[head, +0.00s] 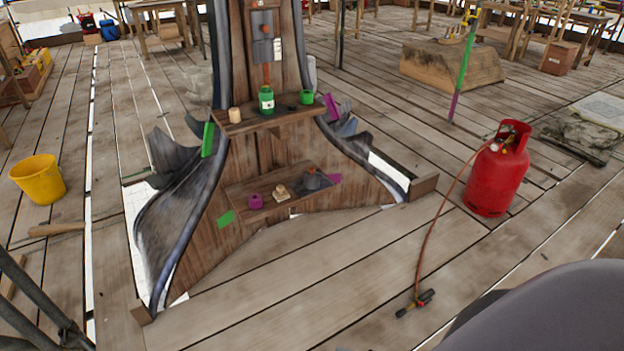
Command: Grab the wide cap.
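Two small wooden shelves stand on the finial's wooden core. The upper shelf (243,126) holds a beige cylinder (235,115), a green jar with a white label (267,101), a small dark round piece (292,107) and a short green cap-like piece (306,97). The lower shelf (238,187) holds a magenta round piece (255,201), a pale stepped block (281,191) and a dark grey piece (314,181). I cannot tell which of these is the wide cap. Neither of my grippers is in view.
A red gas cylinder (495,180) stands at right, its hose (428,228) running to a torch (416,303) on the planks. A yellow bucket (38,179) is at left. Curled dark metal sheets (170,235) flank the core. The planks in front are mostly clear.

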